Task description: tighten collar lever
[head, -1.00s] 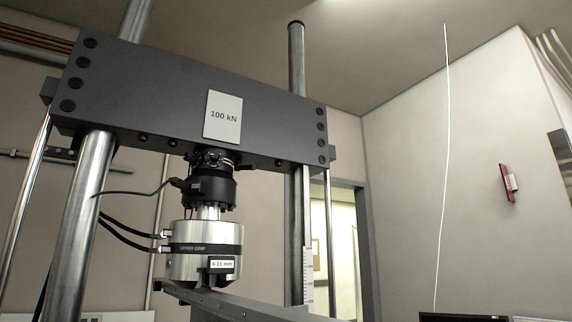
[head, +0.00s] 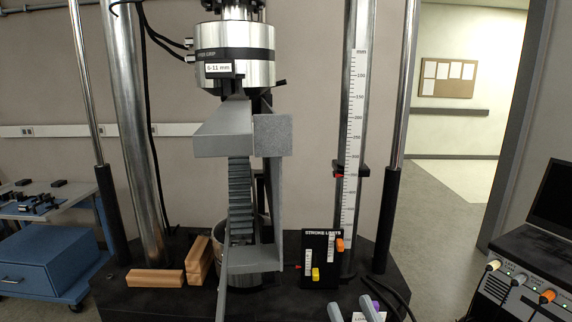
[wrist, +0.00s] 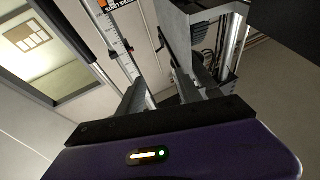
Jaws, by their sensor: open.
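A dark collar (head: 363,171) sits around the right column beside the ruler. A small red piece (head: 338,176) sticks out at its left and may be its lever; which way it is turned is too small to tell. My gripper (head: 350,302) appears at the bottom of the head view as two grey fingers with purple behind, low and well below the collar. In the wrist view my gripper (wrist: 160,92) shows its two grey fingers spread apart with nothing between them, beyond its purple body. The fingers touch no collar that I can see.
A stroke limits panel (head: 320,258) with orange and yellow knobs stands below the collar. A grey upright frame (head: 272,135) is left of it, under the upper grip (head: 235,55). Wooden blocks (head: 155,278) lie at left. A control box (head: 515,290) stands at right.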

